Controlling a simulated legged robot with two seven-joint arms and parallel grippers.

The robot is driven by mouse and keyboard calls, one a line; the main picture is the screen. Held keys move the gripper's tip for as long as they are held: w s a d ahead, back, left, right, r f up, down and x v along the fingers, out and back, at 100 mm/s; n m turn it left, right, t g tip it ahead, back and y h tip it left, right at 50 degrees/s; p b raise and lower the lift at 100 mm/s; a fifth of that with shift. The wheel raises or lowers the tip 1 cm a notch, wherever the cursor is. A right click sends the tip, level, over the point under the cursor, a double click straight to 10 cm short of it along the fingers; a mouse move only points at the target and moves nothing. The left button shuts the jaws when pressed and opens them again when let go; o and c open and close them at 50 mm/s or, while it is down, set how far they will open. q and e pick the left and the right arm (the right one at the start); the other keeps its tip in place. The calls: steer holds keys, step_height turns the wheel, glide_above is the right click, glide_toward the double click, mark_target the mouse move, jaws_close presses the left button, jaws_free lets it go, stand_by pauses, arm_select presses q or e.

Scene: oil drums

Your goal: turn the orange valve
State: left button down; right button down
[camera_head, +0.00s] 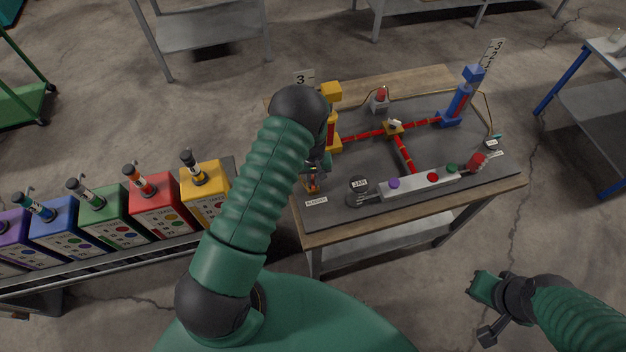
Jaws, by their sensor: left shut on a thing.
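The orange valve (312,186) is a small orange piece at the left front of the dark board, just behind a white label. My left arm reaches over the table from the left, and its gripper (315,172) is at the valve, shut on it. The arm and gripper cover much of the valve, so its exact angle is hidden. My right gripper (490,311) is away from the table, low at the right above the floor.
The table (450,213) bears red pipes, a yellow post (332,94), a blue post (460,97) and a grey bar (418,184) with coloured buttons. Several coloured oil cans stand on a rack at left, including a red one (160,208). Floor is clear at lower right.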

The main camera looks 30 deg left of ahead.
arm_select(q)
steer(key=m+b, duration=0.2)
steer(key=m, duration=0.1)
steer(key=shift+w+f+m+b, duration=0.1)
steer(key=shift+f+m+b, duration=0.1)
steer(key=shift+m+b, duration=0.15)
steer(key=m+b, duration=0.2)
steer(key=m, duration=0.3)
steer(key=shift+r+b, duration=0.1)
steer(key=shift+b, duration=0.25)
steer(key=m+b, duration=0.1)
steer(key=m, duration=0.3)
steer(key=shift+m, duration=1.45)
steer(key=c, duration=1.7)
jaws_free()
steer(key=shift+o, duration=1.1)
steer(key=shift+w, duration=0.1)
